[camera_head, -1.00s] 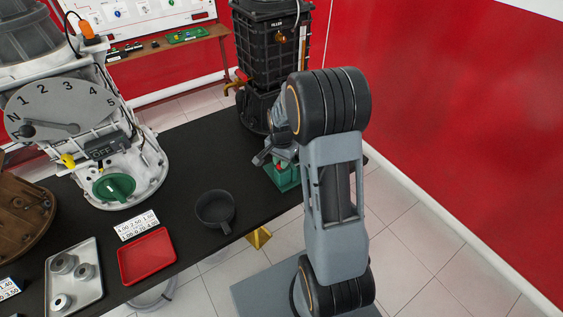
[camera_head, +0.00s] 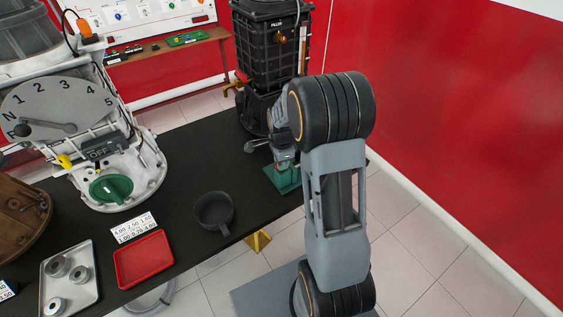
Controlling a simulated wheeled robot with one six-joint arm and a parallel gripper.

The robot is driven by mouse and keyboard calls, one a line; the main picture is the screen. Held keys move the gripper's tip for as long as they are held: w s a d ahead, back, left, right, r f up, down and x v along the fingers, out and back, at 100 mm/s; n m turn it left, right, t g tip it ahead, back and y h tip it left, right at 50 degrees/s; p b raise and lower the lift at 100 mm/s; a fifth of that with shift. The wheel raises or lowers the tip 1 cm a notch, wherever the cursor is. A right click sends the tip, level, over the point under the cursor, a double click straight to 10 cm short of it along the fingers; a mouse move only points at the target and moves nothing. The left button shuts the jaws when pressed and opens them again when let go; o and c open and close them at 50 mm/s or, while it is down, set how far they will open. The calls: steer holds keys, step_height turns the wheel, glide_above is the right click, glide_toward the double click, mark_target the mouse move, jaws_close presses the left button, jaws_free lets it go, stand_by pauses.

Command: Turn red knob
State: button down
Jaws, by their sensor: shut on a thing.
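A small red knob (camera_head: 283,164) shows only as a patch of red above a green base (camera_head: 283,182) on the right part of the black table. My gripper (camera_head: 284,158) reaches down from above and is shut on the knob, mostly hidden behind my own arm. A grey part sticks out to the left of it. The fingertips and most of the knob are too small and covered to see clearly.
A black ribbed tank (camera_head: 272,60) with a red-handled tap (camera_head: 241,77) stands close behind. A dark mug (camera_head: 213,210), a red tray (camera_head: 143,259) and a metal tray (camera_head: 70,285) lie to the left. The black table (camera_head: 182,165) is clear between them.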

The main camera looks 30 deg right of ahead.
mark_target(282, 172)
stand_by(0.5)
steer(key=c, duration=1.1)
jaws_free()
steer(key=shift+r, duration=0.1)
step_height(282, 172, up, 14)
steer(key=shift+f, duration=0.15)
steer(key=s+a+n+t, duration=0.1)
steer(key=s+a+n, duration=0.2)
steer(key=s+n, duration=0.2)
steer(key=s+a+n+t, duration=0.1)
steer(key=s+a+n, duration=0.2)
steer(key=s+n, duration=0.2)
steer(key=s+a+r+n+t, duration=0.1)
steer(key=s+a+n, duration=0.2)
steer(key=s+n, duration=0.3)
steer(key=shift+a+n+t, duration=0.15)
steer(key=shift+n+t, duration=0.25)
steer(key=shift+n, duration=1.3)
